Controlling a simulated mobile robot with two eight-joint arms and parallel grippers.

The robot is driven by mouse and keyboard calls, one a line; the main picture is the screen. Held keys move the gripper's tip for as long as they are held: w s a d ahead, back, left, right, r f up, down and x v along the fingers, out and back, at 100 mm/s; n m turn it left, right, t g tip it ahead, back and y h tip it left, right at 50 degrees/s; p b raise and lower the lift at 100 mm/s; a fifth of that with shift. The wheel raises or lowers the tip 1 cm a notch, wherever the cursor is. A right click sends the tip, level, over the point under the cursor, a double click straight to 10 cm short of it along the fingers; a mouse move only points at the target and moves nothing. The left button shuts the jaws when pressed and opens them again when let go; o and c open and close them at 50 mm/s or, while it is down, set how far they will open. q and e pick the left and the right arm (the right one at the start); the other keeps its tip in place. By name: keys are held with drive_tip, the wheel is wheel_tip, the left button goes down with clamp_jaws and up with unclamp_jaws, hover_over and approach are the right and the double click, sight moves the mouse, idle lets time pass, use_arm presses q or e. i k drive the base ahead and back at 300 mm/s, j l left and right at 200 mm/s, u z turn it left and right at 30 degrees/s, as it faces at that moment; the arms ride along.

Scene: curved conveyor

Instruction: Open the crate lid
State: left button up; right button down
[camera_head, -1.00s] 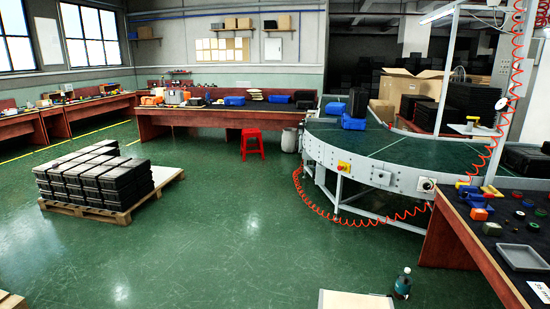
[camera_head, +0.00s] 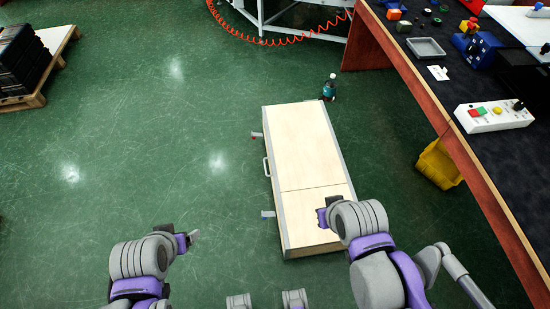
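A long crate (camera_head: 300,150) with a pale wooden top and grey metal edges lies on the green floor in front of me. Its lid looks shut, with a seam across the top near its close end. A handle (camera_head: 267,167) and two latch-like levers (camera_head: 266,214) stick out on its left side. My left gripper (camera_head: 192,238) is left of the crate's near end, apart from it. My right gripper (camera_head: 322,214) is at the crate's near right corner; I cannot tell whether it touches. The fingers of both are too small to judge.
A dark bottle (camera_head: 328,88) stands on the floor behind the crate. A workbench (camera_head: 450,90) with tools and a button box (camera_head: 494,116) runs along the right, with a yellow bin (camera_head: 438,165) under it. A pallet (camera_head: 50,50) is at the far left. The floor left of the crate is clear.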

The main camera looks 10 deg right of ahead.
sight(308, 165)
drive_tip(key=k+j+z, duration=0.15)
drive_tip(key=j+z, duration=0.15)
drive_tip(key=k+j+z, duration=0.25)
drive_tip(key=j, duration=0.15)
drive_tip(key=i+j+u, duration=0.15)
drive_tip(key=i+u, duration=0.15)
drive_tip(key=i, duration=0.25)
drive_tip(key=i+u, duration=0.3)
drive_tip(key=i, duration=0.25)
